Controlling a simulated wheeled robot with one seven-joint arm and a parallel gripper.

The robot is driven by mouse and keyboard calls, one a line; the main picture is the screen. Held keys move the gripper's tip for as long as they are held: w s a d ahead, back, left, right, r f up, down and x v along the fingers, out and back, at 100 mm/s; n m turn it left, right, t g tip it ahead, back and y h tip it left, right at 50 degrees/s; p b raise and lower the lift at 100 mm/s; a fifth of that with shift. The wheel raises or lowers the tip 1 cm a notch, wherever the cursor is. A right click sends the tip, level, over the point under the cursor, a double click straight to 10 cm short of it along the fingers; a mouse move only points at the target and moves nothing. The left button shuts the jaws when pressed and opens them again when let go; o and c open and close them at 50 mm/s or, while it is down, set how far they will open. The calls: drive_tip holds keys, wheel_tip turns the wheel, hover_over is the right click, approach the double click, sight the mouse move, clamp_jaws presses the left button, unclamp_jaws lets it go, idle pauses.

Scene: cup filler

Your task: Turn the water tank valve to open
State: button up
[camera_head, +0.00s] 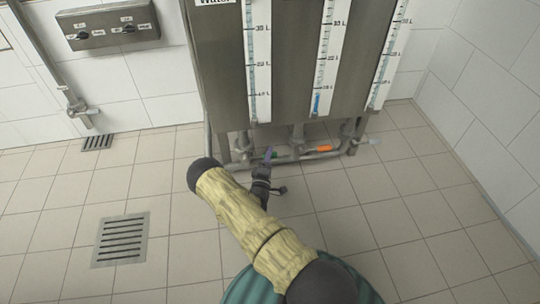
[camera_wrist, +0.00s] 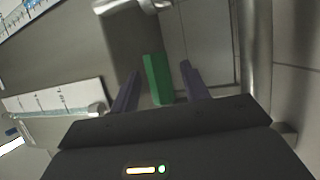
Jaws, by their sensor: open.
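The steel water tank (camera_head: 222,70) stands against the back wall, with a "Water" label (camera_head: 213,2) at its top left and white level scales down its front. A green valve handle (camera_wrist: 157,80) shows in the wrist view between my two purple fingers. My gripper (camera_wrist: 160,68) is open, with a finger on each side of the handle and visible gaps. In the head view my gripper (camera_head: 267,157) is low in front of the pipes under the tank's left part. There my gripper and arm largely hide the green handle.
An orange handle (camera_head: 324,148) sits on the pipes to the right of my gripper. A grey control box (camera_head: 108,25) is on the left wall. Floor drains (camera_head: 121,240) lie to the left. The tiled floor is otherwise clear.

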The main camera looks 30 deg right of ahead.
drive_tip(key=x, duration=0.2)
drive_tip(key=shift+w+d+b, duration=0.25)
drive_tip(key=shift+b, duration=0.1)
clamp_jaws()
drive_tip(key=shift+w+a, duration=0.1)
drive_tip(key=shift+a, duration=0.1)
